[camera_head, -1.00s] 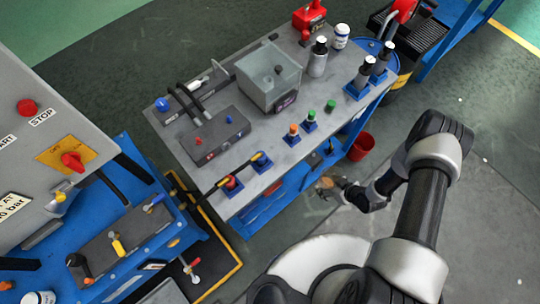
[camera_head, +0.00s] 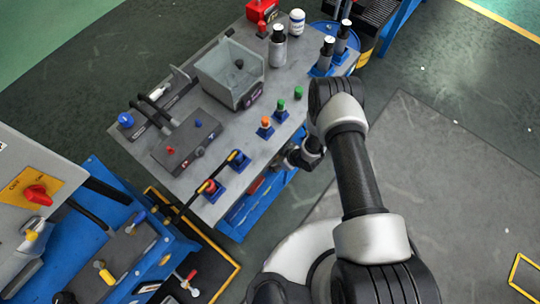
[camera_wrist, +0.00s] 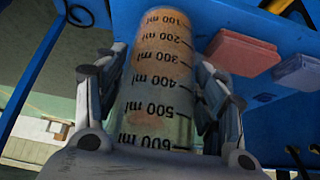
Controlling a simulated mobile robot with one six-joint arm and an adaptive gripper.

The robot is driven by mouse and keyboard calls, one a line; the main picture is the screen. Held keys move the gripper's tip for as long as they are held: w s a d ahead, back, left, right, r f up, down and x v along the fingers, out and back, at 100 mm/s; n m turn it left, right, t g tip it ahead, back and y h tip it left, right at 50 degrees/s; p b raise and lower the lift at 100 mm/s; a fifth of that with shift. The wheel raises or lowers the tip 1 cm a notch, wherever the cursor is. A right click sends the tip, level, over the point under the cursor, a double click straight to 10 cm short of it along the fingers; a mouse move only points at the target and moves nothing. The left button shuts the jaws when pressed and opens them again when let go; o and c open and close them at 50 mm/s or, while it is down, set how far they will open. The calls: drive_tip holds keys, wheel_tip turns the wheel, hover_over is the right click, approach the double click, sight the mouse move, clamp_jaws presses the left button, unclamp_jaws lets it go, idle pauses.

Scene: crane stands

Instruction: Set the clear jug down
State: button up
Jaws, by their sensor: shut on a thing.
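The clear jug (camera_wrist: 155,85) fills the middle of the wrist view. It is a see-through cylinder with black marks from 100 ml to 600 ml, and an orange tint shows at its far end. My gripper (camera_wrist: 163,75) is shut on it, with a finger on each side. In the head view my arm reaches to the front edge of the grey-topped bench (camera_head: 190,190). There the jug cannot be made out, and my gripper is mostly hidden by the wrist and the bench edge.
A blue bench (camera_head: 130,262) stands left.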

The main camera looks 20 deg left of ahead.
drive_tip(key=a, duration=0.1)
drive_tip(key=w+a, duration=0.1)
drive_tip(key=a, duration=0.1)
drive_tip(key=shift+w+b, duration=0.15)
drive_tip(key=shift+b, duration=0.2)
drive_tip(key=shift+f, duration=0.7)
drive_tip(key=shift+f+b, duration=0.15)
drive_tip(key=shift+b, duration=0.25)
drive_tip(key=o, duration=1.3)
